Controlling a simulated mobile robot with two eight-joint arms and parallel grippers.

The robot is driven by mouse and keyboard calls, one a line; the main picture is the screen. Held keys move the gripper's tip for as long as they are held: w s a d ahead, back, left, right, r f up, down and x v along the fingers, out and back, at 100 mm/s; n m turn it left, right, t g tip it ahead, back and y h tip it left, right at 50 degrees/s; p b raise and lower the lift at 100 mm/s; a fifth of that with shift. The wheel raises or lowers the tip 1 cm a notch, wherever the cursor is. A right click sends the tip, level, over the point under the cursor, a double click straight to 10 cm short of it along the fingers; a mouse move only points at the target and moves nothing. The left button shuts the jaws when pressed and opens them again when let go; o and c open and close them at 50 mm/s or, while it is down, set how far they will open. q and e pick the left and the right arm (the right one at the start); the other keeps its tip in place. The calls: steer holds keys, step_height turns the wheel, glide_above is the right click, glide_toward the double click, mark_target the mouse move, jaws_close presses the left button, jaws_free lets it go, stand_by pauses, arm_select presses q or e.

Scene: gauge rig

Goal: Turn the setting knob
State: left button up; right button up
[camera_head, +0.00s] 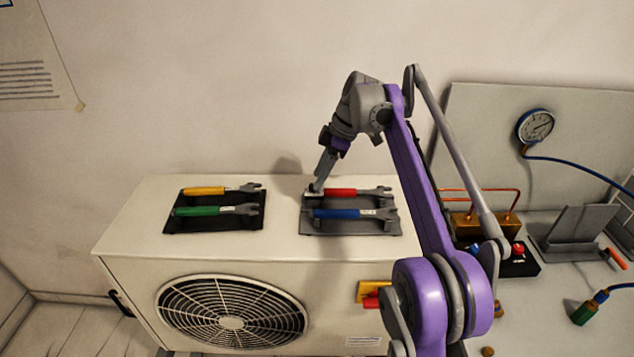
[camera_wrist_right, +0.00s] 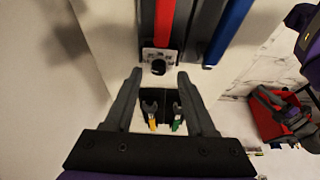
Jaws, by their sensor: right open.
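No part is plainly marked as the setting knob. A red round knob (camera_head: 518,248) sits on a black box at the right, and a red piece on a yellow plate (camera_head: 374,290) is on the front of the white unit. My right gripper (camera_head: 316,188) is at the left end of the red-handled tool (camera_head: 341,193) on the grey rack. In the wrist view the right gripper (camera_wrist_right: 160,78) is open, with a small dark round piece (camera_wrist_right: 158,67) on a pale plate near its fingertips. My left gripper is not in view.
A gauge (camera_head: 536,126) with a blue hose hangs at right. A red toolbox (camera_wrist_right: 272,118) shows in the wrist view.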

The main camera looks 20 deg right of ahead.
steer(key=shift+x, duration=0.8)
steer(key=shift+w+a+f, duration=0.1)
steer(key=shift+f, duration=0.1)
jaws_close()
